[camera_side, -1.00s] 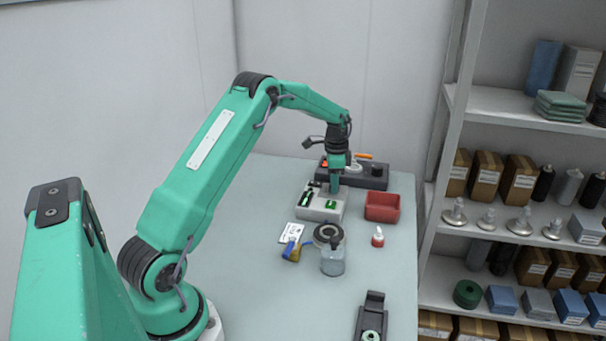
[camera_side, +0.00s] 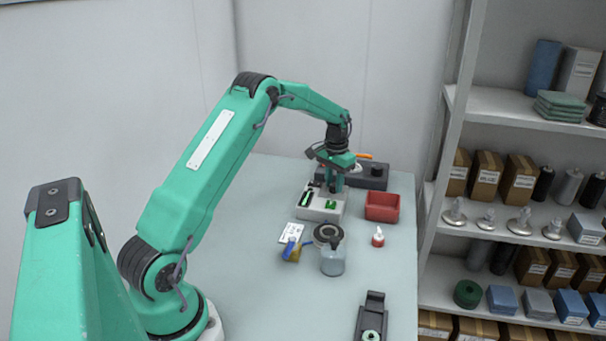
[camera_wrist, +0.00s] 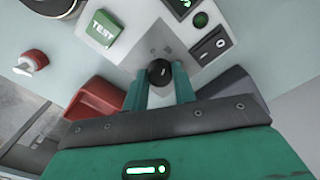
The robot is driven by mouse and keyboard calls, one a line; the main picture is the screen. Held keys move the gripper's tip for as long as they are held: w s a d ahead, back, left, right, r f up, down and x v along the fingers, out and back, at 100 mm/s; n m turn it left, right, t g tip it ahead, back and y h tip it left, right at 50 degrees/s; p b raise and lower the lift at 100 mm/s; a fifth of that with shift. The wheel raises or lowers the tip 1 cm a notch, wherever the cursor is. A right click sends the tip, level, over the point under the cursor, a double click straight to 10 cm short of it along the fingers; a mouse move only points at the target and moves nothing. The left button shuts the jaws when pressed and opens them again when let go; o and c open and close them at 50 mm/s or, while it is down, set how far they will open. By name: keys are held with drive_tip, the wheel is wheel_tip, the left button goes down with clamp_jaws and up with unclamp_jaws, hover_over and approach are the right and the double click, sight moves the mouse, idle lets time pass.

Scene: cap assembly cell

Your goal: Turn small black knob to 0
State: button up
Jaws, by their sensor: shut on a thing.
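The small black knob (camera_wrist: 158,72) sits on a light grey control panel (camera_wrist: 150,38), with a short pale mark on its top. I cannot read any numbers around it. My gripper (camera_wrist: 159,84) has its two green fingers on either side of the knob and is shut on it. In the side view my gripper (camera_side: 336,186) points down at the back of the panel (camera_side: 318,214) and hides the knob. The panel also carries a green TEST button (camera_wrist: 104,30), a round green light (camera_wrist: 200,19) and a black switch plate (camera_wrist: 211,45).
A red bin (camera_side: 382,208) stands right of the panel and a dark box (camera_side: 372,175) behind it. The table's left side is clear.

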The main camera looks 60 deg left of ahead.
sight(334, 185)
drive_tip(key=n, duration=0.4)
drive_tip(key=shift+n, duration=2.2)
drive_tip(key=o, duration=1)
drive_tip(key=shift+r, duration=0.1)
drive_tip(key=shift+r, duration=3.85)
